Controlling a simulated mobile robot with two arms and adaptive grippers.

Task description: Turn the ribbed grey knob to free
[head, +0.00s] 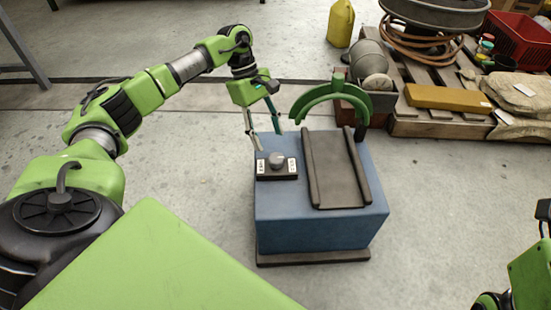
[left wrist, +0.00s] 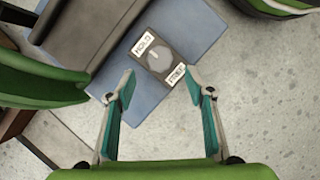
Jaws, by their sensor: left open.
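The grey knob (head: 276,160) sits on a dark plate on the near left part of a blue box's (head: 310,228) top, with a white label on each side. In the left wrist view the knob (left wrist: 158,57) lies between a label reading HOLD (left wrist: 147,43) and another label (left wrist: 175,75), probably FREE. Its ribs and exact pointing are too small to tell. My left gripper (head: 267,140) is open and empty, behind and above the knob. In the left wrist view the fingertips (left wrist: 159,76) are apart, with the knob framed just beyond them, not visibly touched.
A dark tray-like cradle (head: 336,172) lies beside the knob on the box. A green arch (head: 331,96) rises behind it, close to my left gripper. A wooden pallet (head: 440,128) with several goods stands at the back right. The floor left of the box is clear.

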